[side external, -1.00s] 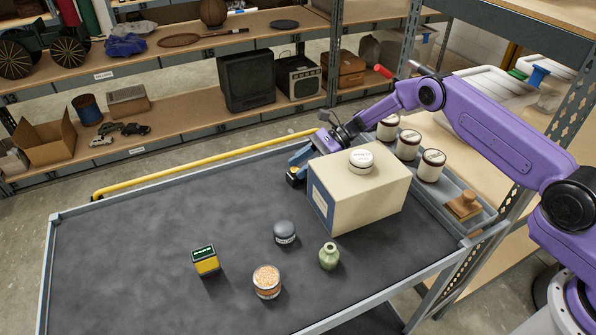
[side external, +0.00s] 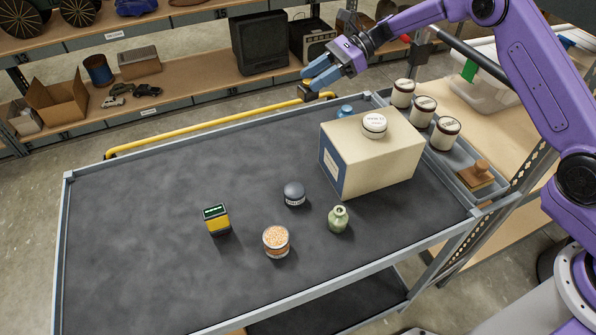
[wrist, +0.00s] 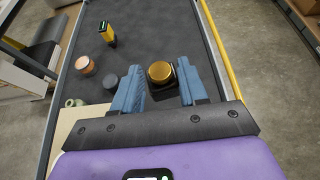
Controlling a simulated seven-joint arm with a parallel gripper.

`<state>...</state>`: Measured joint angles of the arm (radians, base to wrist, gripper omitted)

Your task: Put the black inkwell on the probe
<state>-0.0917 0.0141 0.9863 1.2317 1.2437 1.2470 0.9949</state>
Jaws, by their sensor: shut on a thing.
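The black inkwell, a dark square body with a round brass-coloured cap (wrist: 160,71), is between the fingers of my gripper (wrist: 160,90) in the wrist view. My gripper is shut on it. In the side view my gripper (side external: 313,84) holds it raised above the far edge of the cart, behind the box. There the inkwell (side external: 308,93) is small and partly hidden by the fingers. A small upright yellow and black block with a green-marked top (side external: 217,220), seemingly the probe, stands on the cart's dark mat. It also shows in the wrist view (wrist: 108,35).
A cream box (side external: 370,155) with a white-lidded jar (side external: 374,125) on it stands at the right of the cart (side external: 130,200). A grey-lidded jar (side external: 294,194), an orange-topped jar (side external: 276,241) and a green vase (side external: 338,219) stand near the probe. A blue-topped item (side external: 345,111) is behind the box. The left mat is clear.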

